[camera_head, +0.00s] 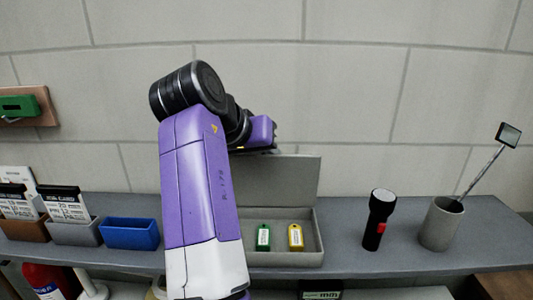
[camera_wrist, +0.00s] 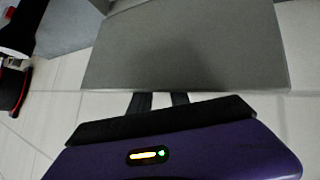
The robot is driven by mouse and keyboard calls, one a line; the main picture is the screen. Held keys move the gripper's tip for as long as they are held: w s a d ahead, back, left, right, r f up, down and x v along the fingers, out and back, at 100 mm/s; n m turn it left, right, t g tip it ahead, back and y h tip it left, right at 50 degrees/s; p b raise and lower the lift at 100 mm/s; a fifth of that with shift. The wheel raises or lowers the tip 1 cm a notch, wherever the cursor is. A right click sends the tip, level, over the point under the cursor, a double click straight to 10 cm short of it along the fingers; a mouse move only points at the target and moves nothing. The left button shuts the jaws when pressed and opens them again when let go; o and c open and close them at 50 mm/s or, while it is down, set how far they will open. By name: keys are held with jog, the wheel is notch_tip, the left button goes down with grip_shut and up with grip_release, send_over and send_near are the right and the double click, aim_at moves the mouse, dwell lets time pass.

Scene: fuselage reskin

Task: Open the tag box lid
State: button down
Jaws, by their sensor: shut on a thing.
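The grey tag box (camera_head: 315,250) stands on the shelf with its lid (camera_head: 290,180) raised, roughly upright at the back. A green tag (camera_head: 263,237) and a yellow tag (camera_head: 295,237) lie inside it. My gripper (camera_wrist: 159,100) is at the lid's upper edge, shut on it. In the wrist view the lid (camera_wrist: 185,45) fills the upper middle as a flat grey panel, and the fingers meet its near edge. The fingertips are hidden behind the lid edge. My arm hides the box's left part in the head view.
Right of the box stand a black flashlight (camera_head: 379,218) and a grey cup (camera_head: 441,225) holding an inspection mirror (camera_head: 508,134). A blue bin (camera_head: 130,233) and card holders (camera_head: 75,230) are at left. The shelf between box and flashlight is clear.

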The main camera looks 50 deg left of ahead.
jog(key=shift+s+a+f+g, duration=0.1)
jog(key=shift+s+f+g, duration=0.1)
jog(key=shift+f, duration=0.2)
jog(key=shift+s+a+f+g, duration=0.1)
jog(key=shift+s+f, duration=0.05)
jog(key=shift+f, duration=0.25)
jog(key=c, duration=1.3)
grip_release()
jog(key=shift+b+v, duration=1.3)
jog(key=shift+v, duration=2.8)
jog(key=shift+w+r, duration=0.15)
